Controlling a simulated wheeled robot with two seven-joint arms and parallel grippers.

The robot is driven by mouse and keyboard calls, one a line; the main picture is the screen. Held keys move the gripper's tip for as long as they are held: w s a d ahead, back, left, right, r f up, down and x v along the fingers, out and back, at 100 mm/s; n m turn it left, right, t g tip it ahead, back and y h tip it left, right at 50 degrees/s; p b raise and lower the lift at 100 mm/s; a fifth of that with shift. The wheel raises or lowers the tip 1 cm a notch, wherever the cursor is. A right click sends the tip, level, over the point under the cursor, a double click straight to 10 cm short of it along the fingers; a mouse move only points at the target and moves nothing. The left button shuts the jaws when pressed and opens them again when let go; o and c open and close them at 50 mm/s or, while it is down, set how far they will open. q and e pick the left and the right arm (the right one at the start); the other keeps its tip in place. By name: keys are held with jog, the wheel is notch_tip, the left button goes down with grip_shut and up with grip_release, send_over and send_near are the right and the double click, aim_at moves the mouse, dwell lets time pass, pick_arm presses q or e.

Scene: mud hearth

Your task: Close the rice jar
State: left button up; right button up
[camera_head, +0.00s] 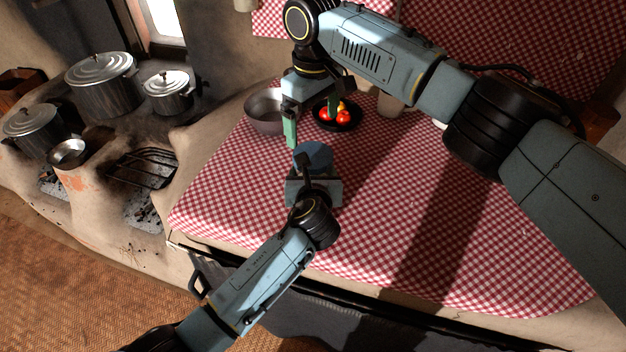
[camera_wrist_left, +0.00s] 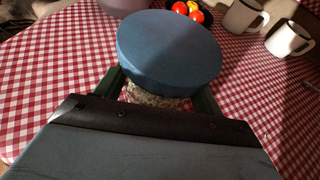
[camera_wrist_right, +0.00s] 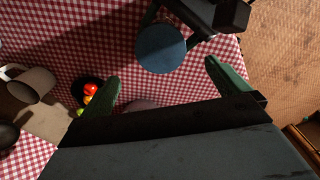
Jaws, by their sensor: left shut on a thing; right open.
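The rice jar shows in the left wrist view as a clear body with pale grains (camera_wrist_left: 152,97), mostly hidden under a round blue lid (camera_wrist_left: 170,48). The lid lies over the jar's mouth; I cannot tell whether it is fully seated. The lid also shows in the head view (camera_head: 314,156) and the right wrist view (camera_wrist_right: 161,48). My left gripper (camera_wrist_left: 160,92) is shut around the jar's body, below the lid. My right gripper (camera_head: 312,120) is open and empty, above and beyond the jar; in the right wrist view the lid appears ahead of its spread fingers.
A metal bowl (camera_head: 265,112) and a dark dish of tomatoes (camera_head: 338,118) stand behind the jar. Two white mugs (camera_wrist_left: 243,15) (camera_wrist_left: 288,40) stand at the far right in the left wrist view. The checked cloth (camera_head: 420,215) is clear to the right. A hearth with pots (camera_head: 103,85) lies left.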

notch_tip(320, 180, up, 4)
dwell(0.4)
pick_arm(q)
jog(key=o, duration=1.9)
jog(key=shift+o, duration=0.2)
jog(key=p+v, duration=0.3)
jog(key=v, duration=1)
jog(key=shift+s, duration=0.15)
pick_arm(e)
notch_tip(320, 180, up, 3)
jog(key=shift+r, duration=0.15)
